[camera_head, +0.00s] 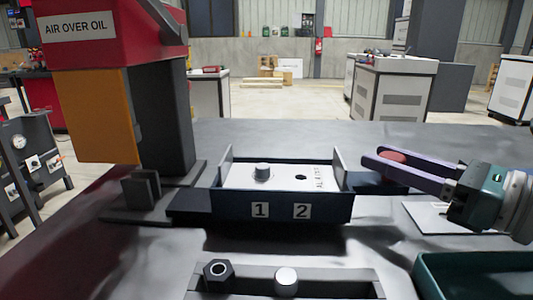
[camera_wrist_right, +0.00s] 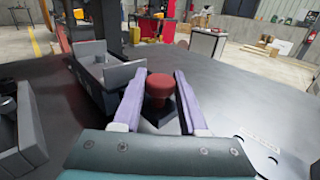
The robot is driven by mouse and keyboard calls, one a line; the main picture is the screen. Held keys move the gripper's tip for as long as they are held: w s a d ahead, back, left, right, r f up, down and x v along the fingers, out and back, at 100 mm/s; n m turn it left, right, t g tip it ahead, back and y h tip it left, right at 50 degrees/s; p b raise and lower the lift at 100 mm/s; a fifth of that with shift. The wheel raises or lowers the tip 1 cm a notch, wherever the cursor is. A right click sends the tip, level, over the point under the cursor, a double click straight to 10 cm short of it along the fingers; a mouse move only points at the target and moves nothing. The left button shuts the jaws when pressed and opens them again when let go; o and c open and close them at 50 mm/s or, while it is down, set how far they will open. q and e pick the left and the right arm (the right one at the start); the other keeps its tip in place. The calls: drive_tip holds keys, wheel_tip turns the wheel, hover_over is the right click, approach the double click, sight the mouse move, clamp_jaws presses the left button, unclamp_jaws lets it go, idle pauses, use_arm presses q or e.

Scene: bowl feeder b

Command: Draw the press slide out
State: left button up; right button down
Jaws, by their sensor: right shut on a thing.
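The press slide (camera_head: 245,207) is a dark blue carriage with a light top plate, two upright side walls and the labels 1 and 2. It sits on a dark rail to the right of the red and orange press (camera_head: 105,110). A small grey cylinder (camera_head: 262,170) stands on its plate. My right gripper (camera_head: 370,158) comes in from the right, its purple fingers shut on the red knob (camera_head: 392,156) at the slide's right end. The knob also shows between the fingers in the right wrist view (camera_wrist_right: 159,88). My left gripper is in neither view.
A grey rack (camera_head: 335,283) with a dark hex nut (camera_head: 218,272) and a pale round part (camera_head: 286,280) lies in front of the slide. A green tray (camera_head: 475,262) is at the lower right. A white plate (camera_head: 440,217) lies under my right arm. The table behind the slide is clear.

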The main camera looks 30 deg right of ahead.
drive_tip(key=shift+d, duration=0.15)
drive_tip(key=c, duration=0.9)
unclamp_jaws()
drive_tip(key=o, duration=0.3)
drive_tip(key=shift+s+d, duration=0.1)
drive_tip(key=shift+d, duration=0.05)
drive_tip(key=shift+o, duration=0.7)
drive_tip(key=v, duration=1)
drive_tip(key=shift+b, duration=0.35)
